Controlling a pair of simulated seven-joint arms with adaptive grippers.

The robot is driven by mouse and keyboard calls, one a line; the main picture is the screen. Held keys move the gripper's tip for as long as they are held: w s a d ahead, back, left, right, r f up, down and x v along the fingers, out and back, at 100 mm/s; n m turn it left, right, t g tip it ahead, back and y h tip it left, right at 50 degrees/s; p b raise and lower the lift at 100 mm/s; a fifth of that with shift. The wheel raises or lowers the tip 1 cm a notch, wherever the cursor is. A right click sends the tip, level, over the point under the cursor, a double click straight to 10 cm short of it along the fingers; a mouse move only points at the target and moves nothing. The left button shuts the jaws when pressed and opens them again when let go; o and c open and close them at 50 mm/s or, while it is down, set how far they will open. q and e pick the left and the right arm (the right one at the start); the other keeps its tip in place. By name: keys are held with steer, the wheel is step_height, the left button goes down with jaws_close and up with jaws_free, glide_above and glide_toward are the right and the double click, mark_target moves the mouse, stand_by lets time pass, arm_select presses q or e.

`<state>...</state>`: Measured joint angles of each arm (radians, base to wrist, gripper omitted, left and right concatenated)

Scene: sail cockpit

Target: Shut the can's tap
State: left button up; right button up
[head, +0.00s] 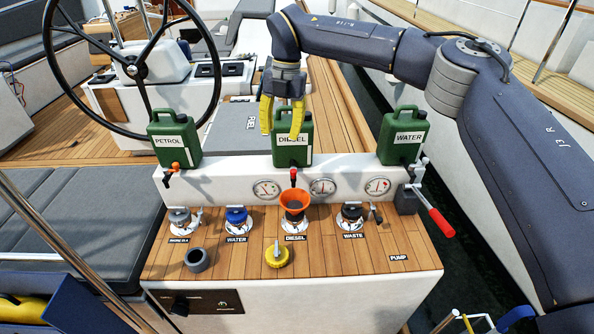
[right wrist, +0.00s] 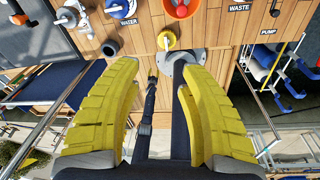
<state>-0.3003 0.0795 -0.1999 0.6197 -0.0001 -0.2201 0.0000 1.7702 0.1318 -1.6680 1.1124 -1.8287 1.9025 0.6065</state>
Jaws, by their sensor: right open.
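Three green cans stand on the white ledge: petrol (head: 174,140), diesel (head: 293,135) and water (head: 404,134). The diesel can's tap (head: 293,177), with a red handle, hangs at the ledge front, directly above the orange funnel (head: 295,200) in the diesel filler. The petrol can's tap (head: 174,168) has an orange handle. The water can's tap (head: 420,165) is small and unclear. I cannot tell whether liquid runs from any tap. My right gripper (head: 281,132) is open and empty; its yellow fingers overlap the diesel can's upper left side. My left gripper is not in view.
Several deck fillers line the wooden top, with a yellow cap (head: 277,255) and a grey ring (head: 197,260) in front. The yellow cap also shows in the right wrist view (right wrist: 167,41). A red-handled pump lever (head: 440,221) sticks out right. A steering wheel (head: 132,65) stands behind left.

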mark_target(294, 170)
steer(key=w+d+m+t+h, duration=0.1)
steer(key=w+d, duration=0.2)
step_height(294, 170, down, 16)
steer(key=shift+f, duration=0.1)
stand_by(0.7)
steer(key=shift+c, duration=0.4)
jaws_close()
